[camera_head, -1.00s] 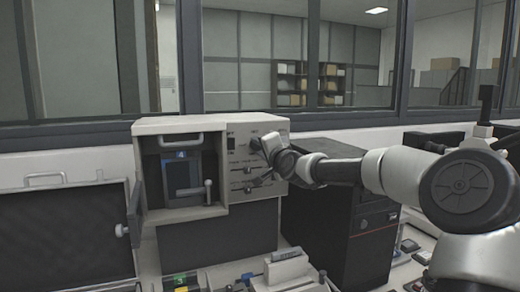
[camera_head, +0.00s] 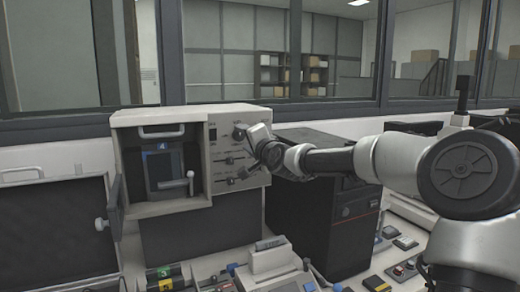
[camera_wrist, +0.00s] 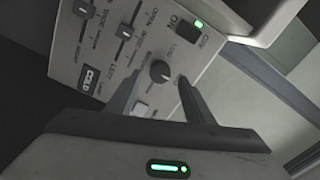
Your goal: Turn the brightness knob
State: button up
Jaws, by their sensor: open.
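The press's light control panel (camera_head: 219,149) carries a round dark knob (camera_head: 239,131) near its upper right. In the wrist view this knob (camera_wrist: 160,71) has a pale pointer mark; the small label beside it is hard to read. My gripper (camera_wrist: 160,79) is open, with one fingertip on each side of the knob. Whether the fingers touch the knob cannot be told. In the head view my gripper (camera_head: 252,138) is at the panel's right side, and its fingers are hard to make out.
Slider controls (camera_wrist: 123,32) and a switch with a green light (camera_wrist: 190,27) are near the knob. A black computer tower (camera_head: 315,215) stands right of the press. Small devices crowd the bench below.

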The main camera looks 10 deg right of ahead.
jog(key=s+d+p, duration=0.1)
jog(key=s+d, duration=0.2)
jog(key=s, duration=1.1)
jog(key=shift+s, duration=0.25)
jog(key=shift+a, duration=0.1)
